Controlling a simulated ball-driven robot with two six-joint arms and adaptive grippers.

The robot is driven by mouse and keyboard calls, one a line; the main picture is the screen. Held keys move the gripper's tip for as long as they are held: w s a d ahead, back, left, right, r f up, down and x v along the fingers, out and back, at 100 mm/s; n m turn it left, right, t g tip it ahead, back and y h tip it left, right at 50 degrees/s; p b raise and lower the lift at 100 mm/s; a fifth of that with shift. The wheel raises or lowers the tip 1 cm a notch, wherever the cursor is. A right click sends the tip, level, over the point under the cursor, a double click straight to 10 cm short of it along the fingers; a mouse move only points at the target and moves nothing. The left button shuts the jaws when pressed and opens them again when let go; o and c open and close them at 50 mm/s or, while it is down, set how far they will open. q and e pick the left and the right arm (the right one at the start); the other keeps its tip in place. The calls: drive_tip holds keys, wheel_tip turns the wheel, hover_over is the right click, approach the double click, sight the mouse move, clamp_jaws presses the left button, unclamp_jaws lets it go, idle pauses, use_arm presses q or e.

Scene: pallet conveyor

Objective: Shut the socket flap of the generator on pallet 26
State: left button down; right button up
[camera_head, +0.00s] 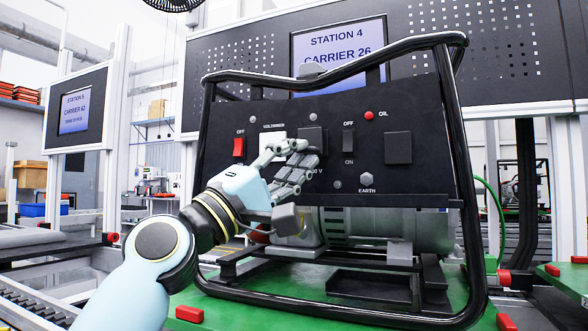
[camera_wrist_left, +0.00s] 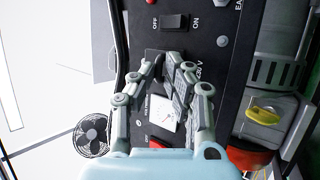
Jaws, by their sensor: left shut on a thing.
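The generator (camera_head: 350,110) has a black front panel inside a black tube frame, on a green pallet. A dark square socket flap (camera_head: 313,134) is near the panel's middle, right of the voltmeter, with a partly hidden "V" label below. My left gripper (camera_head: 303,151) is at this flap, with its fingers in front of the panel. In the left wrist view, its fingertips (camera_wrist_left: 168,60) come together at the dark flap and are shut on it. The fingers hide part of the flap, so its exact angle is unclear. My right gripper is not in view.
A second dark square cover (camera_head: 398,147) is farther right, beyond the OFF/ON switch (camera_head: 348,140). The red switch (camera_head: 239,147) is at the left. The tube frame (camera_head: 461,140) surrounds the panel. The screen (camera_head: 338,50) behind reads "CARRIER 26".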

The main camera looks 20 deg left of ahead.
use_arm(q)
drive_tip(key=shift+r, duration=0.4)
drive_tip(key=c, duration=1.6)
unclamp_jaws()
drive_tip(key=shift+o, duration=0.8)
drive_tip(key=shift+f, duration=0.15)
drive_tip(key=shift+s+a+f, duration=0.15)
drive_tip(key=shift+s+f, duration=0.1)
drive_tip(key=shift+f, duration=0.15)
drive_tip(key=v, duration=0.6)
drive_tip(key=shift+s, duration=0.3)
drive_tip(key=shift+a, duration=0.1)
